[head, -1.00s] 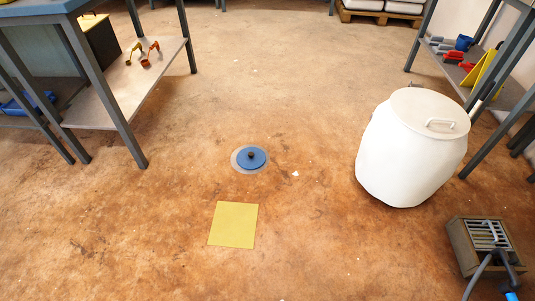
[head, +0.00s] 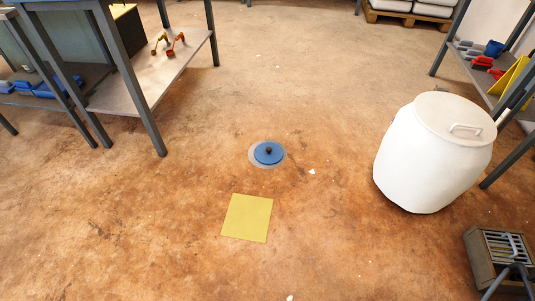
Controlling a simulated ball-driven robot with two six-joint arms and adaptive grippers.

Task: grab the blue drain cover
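The blue drain cover (head: 262,155) is a round disc with a dark knob on top. It lies on the floor near the middle of the head view, on a larger pale grey round plate (head: 280,164) that shows around its edge. Nothing covers it.
A yellow square (head: 247,218) lies flat on the floor in front of the cover. A white lidded barrel (head: 425,165) stands to the right, with a grated box (head: 485,262) nearer. Shelved tables (head: 155,75) stand at the left, shelving at the right. Floor around the cover is clear.

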